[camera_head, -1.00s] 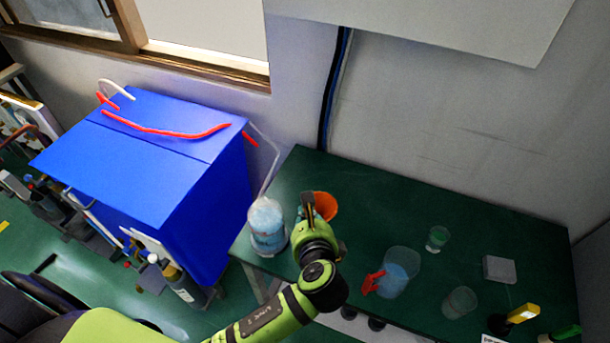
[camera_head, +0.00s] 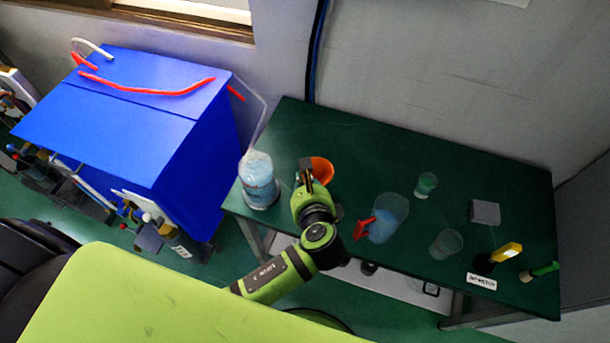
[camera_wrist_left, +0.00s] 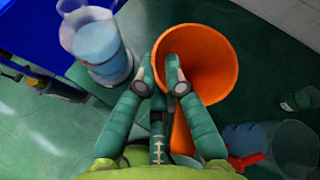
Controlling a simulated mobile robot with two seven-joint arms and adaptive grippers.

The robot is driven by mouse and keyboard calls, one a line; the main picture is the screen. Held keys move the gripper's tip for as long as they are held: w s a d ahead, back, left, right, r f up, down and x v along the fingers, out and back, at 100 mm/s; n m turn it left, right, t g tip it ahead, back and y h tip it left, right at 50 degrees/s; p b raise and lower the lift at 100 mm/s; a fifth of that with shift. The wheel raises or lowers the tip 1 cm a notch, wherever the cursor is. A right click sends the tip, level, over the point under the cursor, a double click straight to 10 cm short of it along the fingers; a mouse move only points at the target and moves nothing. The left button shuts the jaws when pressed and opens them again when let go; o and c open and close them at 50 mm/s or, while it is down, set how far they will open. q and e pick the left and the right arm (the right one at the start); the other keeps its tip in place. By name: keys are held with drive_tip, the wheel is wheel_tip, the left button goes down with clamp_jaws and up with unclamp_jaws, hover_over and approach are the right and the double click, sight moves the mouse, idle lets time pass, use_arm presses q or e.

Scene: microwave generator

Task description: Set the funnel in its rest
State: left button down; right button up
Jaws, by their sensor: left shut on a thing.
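The orange funnel (camera_head: 322,170) shows at the left part of the green table, right of a clear bottle. My left gripper (camera_head: 306,174) is shut on it. In the left wrist view the funnel (camera_wrist_left: 208,55) has its wide mouth facing the camera, and its orange stem shows below between my fingers. The left gripper's fingertips (camera_wrist_left: 160,78) are at the rim on its left side. I cannot tell whether the funnel touches the table. I cannot make out a funnel rest. My right gripper is not in view.
A bottle of pale blue contents (camera_head: 258,182) stands close left of the funnel. A blue-filled jug (camera_head: 388,218) with a red handle, two cups (camera_head: 426,184) (camera_head: 446,244), a grey block (camera_head: 485,212) and a yellow-handled tool (camera_head: 505,253) stand to the right. The table's back is clear.

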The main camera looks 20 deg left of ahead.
use_arm(q)
drive_tip(key=shift+w+f+b, duration=0.1)
drive_tip(key=shift+f+b, duration=0.8)
drive_tip(key=shift+f, duration=1)
drive_tip(key=shift+p, duration=0.55)
drive_tip(key=shift+p, duration=0.4)
drive_tip(key=shift+p, duration=0.35)
drive_tip(key=shift+w+f+b, duration=0.15)
drive_tip(key=shift+f+b, duration=3.05)
drive_tip(key=shift+f, duration=1.6)
drive_tip(key=c, duration=1.3)
unclamp_jaws()
drive_tip(key=shift+o, duration=0.2)
